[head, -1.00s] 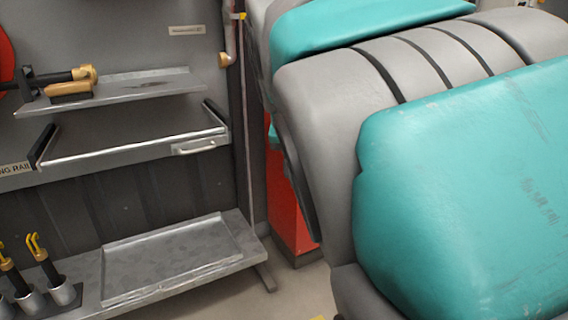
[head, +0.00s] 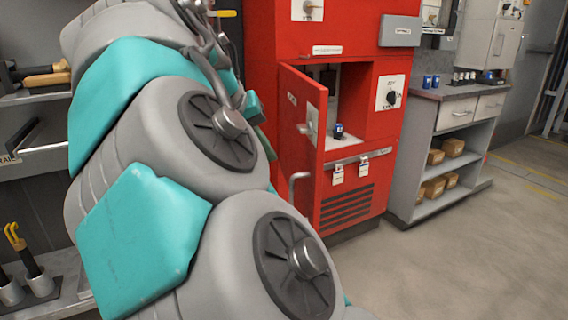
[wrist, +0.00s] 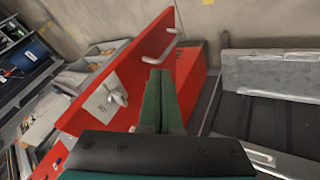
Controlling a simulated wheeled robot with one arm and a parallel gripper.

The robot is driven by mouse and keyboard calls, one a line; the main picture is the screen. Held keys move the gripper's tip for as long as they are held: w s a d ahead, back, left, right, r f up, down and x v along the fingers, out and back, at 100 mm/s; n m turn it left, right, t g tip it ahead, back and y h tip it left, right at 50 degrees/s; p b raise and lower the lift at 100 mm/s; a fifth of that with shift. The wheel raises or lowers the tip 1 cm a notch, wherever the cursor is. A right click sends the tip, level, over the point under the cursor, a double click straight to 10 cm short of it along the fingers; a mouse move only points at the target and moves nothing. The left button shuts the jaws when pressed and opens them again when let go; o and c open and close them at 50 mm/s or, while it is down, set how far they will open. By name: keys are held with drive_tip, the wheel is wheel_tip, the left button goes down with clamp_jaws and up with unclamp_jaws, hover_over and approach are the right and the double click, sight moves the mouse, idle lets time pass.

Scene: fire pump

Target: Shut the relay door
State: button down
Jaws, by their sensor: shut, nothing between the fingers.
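The relay door (head: 300,125) is a red panel on the red cabinet (head: 345,60). It stands swung open, showing a recess with a small blue item (head: 338,131) inside. In the wrist view the open door (wrist: 125,75) shows a pale plate with a knob and a bar handle (wrist: 160,47). My gripper (wrist: 157,74) has its green fingers shut together with nothing between them. The fingers are close beside the door in that view; I cannot tell whether they touch it. In the head view my arm largely hides the gripper.
A grey counter (head: 440,92) with shelves and boxes (head: 436,157) stands right of the cabinet. A rack with metal shelves (head: 38,97) is at the left, behind my arm. The floor (head: 450,260) at the front right is clear.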

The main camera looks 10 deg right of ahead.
approach(313, 184)
wheel_tip(313, 184, down, 4)
drive_tip(key=w+a, duration=0.2)
drive_tip(key=d, duration=0.3)
drive_tip(key=shift+d+p, duration=0.3)
drive_tip(key=shift+d, duration=0.25)
